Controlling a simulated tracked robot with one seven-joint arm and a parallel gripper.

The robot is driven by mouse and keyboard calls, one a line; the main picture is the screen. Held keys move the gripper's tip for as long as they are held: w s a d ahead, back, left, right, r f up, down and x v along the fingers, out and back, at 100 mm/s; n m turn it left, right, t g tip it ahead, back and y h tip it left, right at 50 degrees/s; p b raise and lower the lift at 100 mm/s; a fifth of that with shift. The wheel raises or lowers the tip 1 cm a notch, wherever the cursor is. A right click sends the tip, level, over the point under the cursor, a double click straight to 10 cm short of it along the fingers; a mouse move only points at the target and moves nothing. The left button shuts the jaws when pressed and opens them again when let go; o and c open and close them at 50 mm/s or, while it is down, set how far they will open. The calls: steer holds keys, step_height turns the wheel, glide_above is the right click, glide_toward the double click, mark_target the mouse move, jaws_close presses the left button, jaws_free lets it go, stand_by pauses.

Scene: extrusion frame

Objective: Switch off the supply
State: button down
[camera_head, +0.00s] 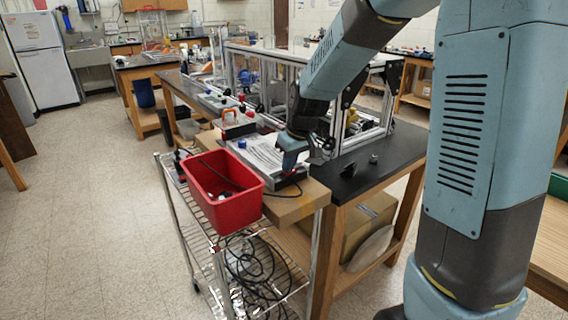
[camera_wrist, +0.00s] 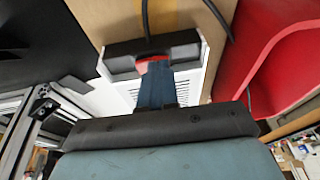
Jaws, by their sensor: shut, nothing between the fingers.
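The supply (camera_head: 258,152) is a low, light grey box with a slotted top, on the bench corner in the head view. In the wrist view its white slotted case (camera_wrist: 192,85) lies under my gripper, with a dark end panel (camera_wrist: 185,55) and cables leaving it. A small red part, seemingly the switch (camera_wrist: 153,64), shows at that panel, partly hidden by my fingers. My gripper (camera_wrist: 155,72) is shut and empty, its tips at or very near the red part; contact cannot be told. In the head view my gripper (camera_head: 290,163) hangs over the supply's near right end.
A red bin (camera_head: 222,190) stands on a wire cart left of the supply; it also shows in the wrist view (camera_wrist: 262,45). An aluminium extrusion frame (camera_head: 340,125) stands close behind and right. Small black parts (camera_head: 349,169) lie on the dark bench top (camera_head: 385,160).

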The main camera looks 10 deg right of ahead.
steer(key=shift+a, duration=0.1)
stand_by(0.3)
steer(key=shift+w+d, duration=0.45)
steer(key=shift+d, duration=0.25)
steer(key=shift+r, duration=0.15)
steer(key=shift+w+r, duration=0.1)
steer(key=shift+r, duration=0.25)
steer(key=w+v, duration=0.1)
steer(key=v, duration=1.1)
steer(key=shift+d+r, duration=0.4)
steer(key=shift+d, duration=0.05)
